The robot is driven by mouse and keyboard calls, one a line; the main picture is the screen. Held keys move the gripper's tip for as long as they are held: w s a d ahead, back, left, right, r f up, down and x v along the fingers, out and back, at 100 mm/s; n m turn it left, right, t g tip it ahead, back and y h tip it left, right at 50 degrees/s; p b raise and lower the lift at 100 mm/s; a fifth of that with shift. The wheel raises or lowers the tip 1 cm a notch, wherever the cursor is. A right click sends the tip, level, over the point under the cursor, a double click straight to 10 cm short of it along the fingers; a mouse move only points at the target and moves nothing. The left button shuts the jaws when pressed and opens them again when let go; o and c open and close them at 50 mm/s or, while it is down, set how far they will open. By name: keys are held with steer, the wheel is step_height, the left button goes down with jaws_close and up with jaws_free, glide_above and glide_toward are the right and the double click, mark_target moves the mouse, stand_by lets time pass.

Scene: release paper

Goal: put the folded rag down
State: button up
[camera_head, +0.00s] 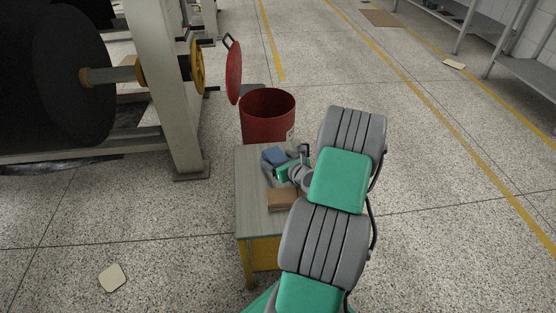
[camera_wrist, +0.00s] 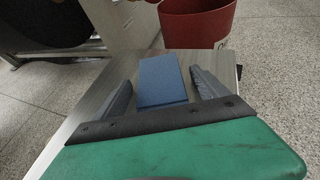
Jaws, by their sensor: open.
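The folded rag looks like a flat blue block (camera_head: 273,156) on the grey table (camera_head: 249,191), near its far end. In the wrist view the blue rag (camera_wrist: 161,80) lies between the two grey ribbed fingers of my gripper (camera_wrist: 162,85), with a visible gap on each side. My gripper is open, and its fingers point along the table toward the far end. In the head view my gripper (camera_head: 275,166) is partly hidden by my own wrist. The rag's underside is hidden, so its exact contact with the tabletop cannot be told.
A brown block (camera_head: 282,199) lies on the near part of the table. A red bin (camera_head: 267,117) with its red lid (camera_head: 234,72) raised stands just beyond the table. A machine with a large black roll (camera_head: 65,75) is at left. Open floor lies to the right.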

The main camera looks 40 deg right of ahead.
steer(key=shift+r, duration=0.1)
